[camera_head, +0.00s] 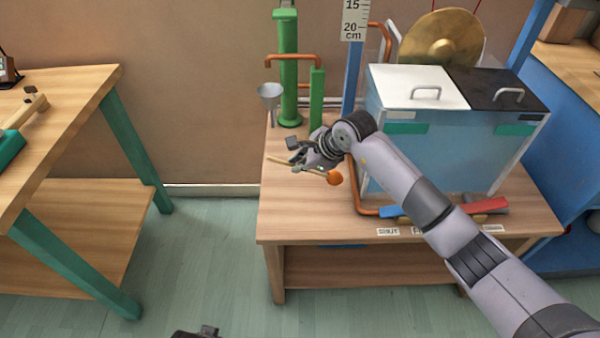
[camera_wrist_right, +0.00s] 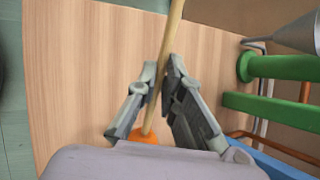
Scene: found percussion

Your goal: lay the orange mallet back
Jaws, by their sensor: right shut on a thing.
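The orange mallet has a thin pale wooden handle and a rounded orange head (camera_head: 335,178). My right gripper (camera_head: 308,160) is shut on its handle, above the left part of the wooden table (camera_head: 285,215). In the head view the handle points left and the head is on the right, near the fingers.
A grey funnel (camera_head: 269,97) and green posts (camera_head: 288,75) stand behind the gripper. A lidded box (camera_head: 440,150) stands to the right, with a brass gong (camera_head: 442,38) behind it. Blue (camera_head: 392,211) and red (camera_head: 488,206) pieces lie along the front, near small labels (camera_head: 388,232). The table's front left is bare.

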